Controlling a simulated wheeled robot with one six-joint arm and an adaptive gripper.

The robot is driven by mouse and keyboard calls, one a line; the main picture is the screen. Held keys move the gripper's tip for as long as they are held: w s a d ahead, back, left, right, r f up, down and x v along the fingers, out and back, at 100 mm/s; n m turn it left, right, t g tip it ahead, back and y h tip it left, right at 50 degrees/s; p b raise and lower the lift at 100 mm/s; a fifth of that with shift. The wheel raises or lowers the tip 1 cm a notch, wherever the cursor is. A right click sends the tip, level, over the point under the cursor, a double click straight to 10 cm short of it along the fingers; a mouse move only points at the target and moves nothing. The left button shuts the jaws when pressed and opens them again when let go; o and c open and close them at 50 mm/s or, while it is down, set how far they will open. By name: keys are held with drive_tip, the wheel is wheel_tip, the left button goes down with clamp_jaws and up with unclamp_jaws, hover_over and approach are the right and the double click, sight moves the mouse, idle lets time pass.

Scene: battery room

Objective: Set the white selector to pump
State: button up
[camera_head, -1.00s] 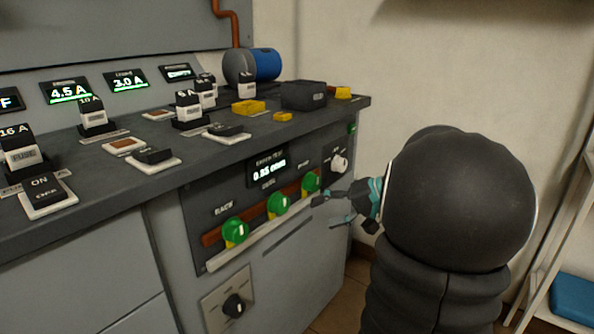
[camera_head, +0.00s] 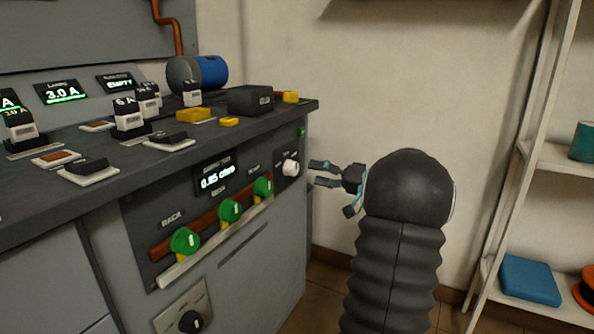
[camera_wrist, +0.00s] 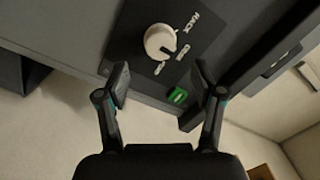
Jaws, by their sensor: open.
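The white selector (camera_head: 291,168) is a round knob on a dark plate at the right end of the cabinet front. In the wrist view the white selector (camera_wrist: 160,41) shows ahead of the fingers, with RACK and two smaller, hard-to-read labels on its right and lower sides. I cannot tell surely which label it points at. My gripper (camera_head: 319,173) is just right of the selector, apart from it, with its fingers toward the panel. In the wrist view my gripper (camera_wrist: 162,84) is open and empty, its fingers spread below the knob.
Three green knobs (camera_head: 231,210) line the panel left of the selector, under a small display (camera_head: 215,177). A black knob (camera_head: 190,321) sits lower. A green indicator (camera_head: 301,132) is above the selector. A white shelf (camera_head: 560,165) stands at right, with floor between.

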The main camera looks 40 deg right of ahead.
sight(296, 169)
drive_tip(key=x, duration=0.7)
drive_tip(key=shift+s, duration=0.1)
drive_tip(key=shift+c, duration=0.3)
drive_tip(key=c, duration=1.1)
